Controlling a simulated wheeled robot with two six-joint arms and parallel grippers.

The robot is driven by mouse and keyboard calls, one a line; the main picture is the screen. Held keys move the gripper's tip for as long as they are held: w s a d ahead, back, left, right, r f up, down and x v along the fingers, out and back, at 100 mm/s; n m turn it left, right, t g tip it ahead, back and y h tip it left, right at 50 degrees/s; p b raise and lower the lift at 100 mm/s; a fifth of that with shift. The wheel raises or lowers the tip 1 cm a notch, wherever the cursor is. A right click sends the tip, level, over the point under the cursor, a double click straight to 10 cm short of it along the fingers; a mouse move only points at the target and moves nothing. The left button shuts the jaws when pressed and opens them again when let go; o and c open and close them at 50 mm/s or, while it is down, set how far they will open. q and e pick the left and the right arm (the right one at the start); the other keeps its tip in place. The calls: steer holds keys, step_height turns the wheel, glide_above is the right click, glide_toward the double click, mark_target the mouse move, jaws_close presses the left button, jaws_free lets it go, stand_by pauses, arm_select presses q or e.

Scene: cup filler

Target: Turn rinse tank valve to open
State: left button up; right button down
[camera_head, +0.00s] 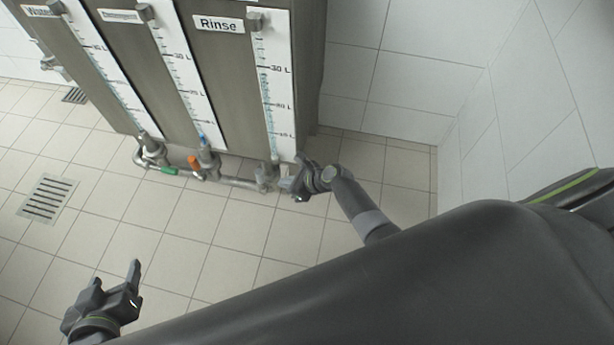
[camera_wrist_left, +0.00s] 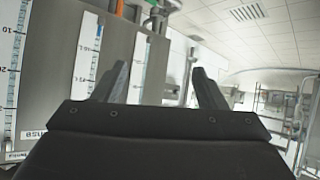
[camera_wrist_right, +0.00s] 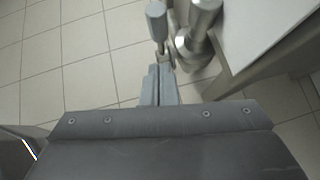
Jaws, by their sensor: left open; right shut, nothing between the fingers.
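The rinse tank (camera_head: 232,75) is the rightmost metal tank, with a "Rinse" label (camera_head: 218,24) and a level scale. Its valve (camera_head: 266,178) sits on the pipe at the bottom of the scale. My right gripper (camera_head: 287,185) is shut and empty, right beside this valve. In the right wrist view its closed fingers (camera_wrist_right: 160,85) point at a grey handle (camera_wrist_right: 156,22) and a metal pipe fitting (camera_wrist_right: 195,42); whether they touch the handle I cannot tell. My left gripper (camera_head: 135,285) is open and empty, low at the left over the floor, away from the tanks.
Two more tanks stand to the left, with a green valve handle (camera_head: 168,170) and an orange valve handle (camera_head: 194,163) on the same low pipe (camera_head: 235,181). A floor drain (camera_head: 47,197) lies at the left. Tiled walls close off the right.

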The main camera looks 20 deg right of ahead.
arm_select(q)
steer(key=s+d+f+g+h+p, duration=0.1)
steer(key=s+f+g+p, duration=0.3)
steer(key=s+f+g, duration=0.4)
steer(key=shift+s+d+f, duration=0.15)
steer(key=shift+s+f, duration=0.55)
steer(key=shift+s, duration=0.45)
arm_select(e)
steer(key=v, duration=0.8)
steer(key=shift+r, duration=0.55)
steer(key=shift+a, duration=0.1)
